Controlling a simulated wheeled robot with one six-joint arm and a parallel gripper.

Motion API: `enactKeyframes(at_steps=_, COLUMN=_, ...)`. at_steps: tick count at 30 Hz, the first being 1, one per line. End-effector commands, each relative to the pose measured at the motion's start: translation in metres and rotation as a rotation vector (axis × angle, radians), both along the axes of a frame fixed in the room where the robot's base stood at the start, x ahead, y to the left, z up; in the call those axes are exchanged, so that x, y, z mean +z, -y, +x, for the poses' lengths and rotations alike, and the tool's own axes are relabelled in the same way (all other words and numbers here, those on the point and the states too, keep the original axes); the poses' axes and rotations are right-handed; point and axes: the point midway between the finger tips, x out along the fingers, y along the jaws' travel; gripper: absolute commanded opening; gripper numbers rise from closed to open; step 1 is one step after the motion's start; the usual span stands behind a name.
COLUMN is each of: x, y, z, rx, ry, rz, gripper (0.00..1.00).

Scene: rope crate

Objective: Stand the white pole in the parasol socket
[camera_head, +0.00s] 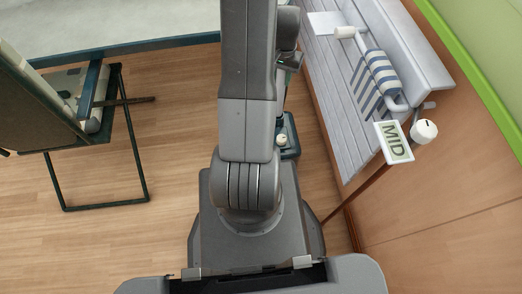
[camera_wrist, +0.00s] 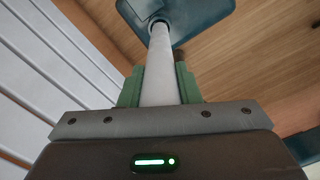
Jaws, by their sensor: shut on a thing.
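The white pole (camera_wrist: 158,72) runs between the green fingers of my gripper (camera_wrist: 157,85) in the wrist view, and the gripper is shut on it. The pole's far end meets a ring-shaped socket (camera_wrist: 150,20) on a dark teal base plate (camera_wrist: 200,14). I cannot tell whether the end is inside the socket or only in line with it. In the head view my gripper (camera_head: 291,62) shows partly behind my arm. The dark base (camera_head: 292,152) stands on the floor below it, with a small cream-coloured part on top.
A slatted pale bench (camera_head: 335,85) stands close on the right, holding a striped roll (camera_head: 375,78). A MID sign (camera_head: 394,141) and a white knob-like object (camera_head: 424,130) are near its front end. Wooden floor (camera_head: 175,130) is clear between.

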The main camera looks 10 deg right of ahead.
Motion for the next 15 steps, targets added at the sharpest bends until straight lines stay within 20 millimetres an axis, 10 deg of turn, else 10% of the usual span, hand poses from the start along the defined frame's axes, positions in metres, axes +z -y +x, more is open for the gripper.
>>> enactKeyframes(at_steps=15, x=-0.0037, y=0.0000, z=0.0001, rx=0.000, ry=0.000, rz=0.000, gripper=0.00)
